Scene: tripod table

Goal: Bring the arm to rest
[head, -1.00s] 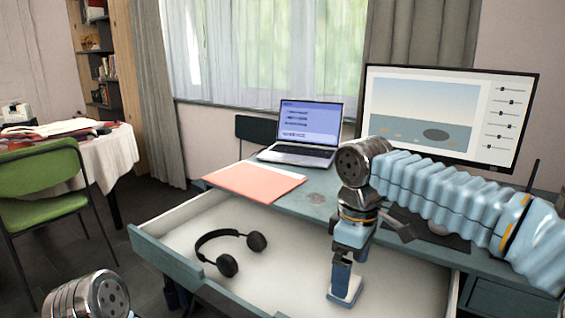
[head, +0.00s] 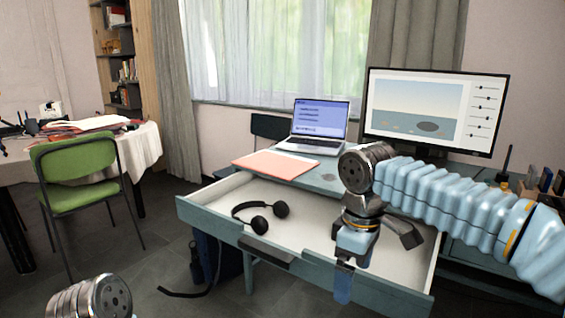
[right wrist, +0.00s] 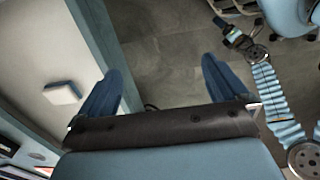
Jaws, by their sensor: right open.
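My right arm comes in from the right in the head view, with its blue right gripper (head: 343,286) pointing down at the drawer's front edge. In the right wrist view the two blue fingers (right wrist: 165,88) are spread apart with nothing between them, above the dark floor. A small white block (right wrist: 62,92) lies on the drawer bottom, to the left of the fingers; I cannot make it out in the head view.
The open drawer (head: 205,212) of the blue desk holds black headphones (head: 262,217). On the desk are a salmon folder (head: 278,164), a laptop (head: 318,125) and a monitor (head: 435,108). A green chair (head: 80,180) stands left. Floor is clear in front of it.

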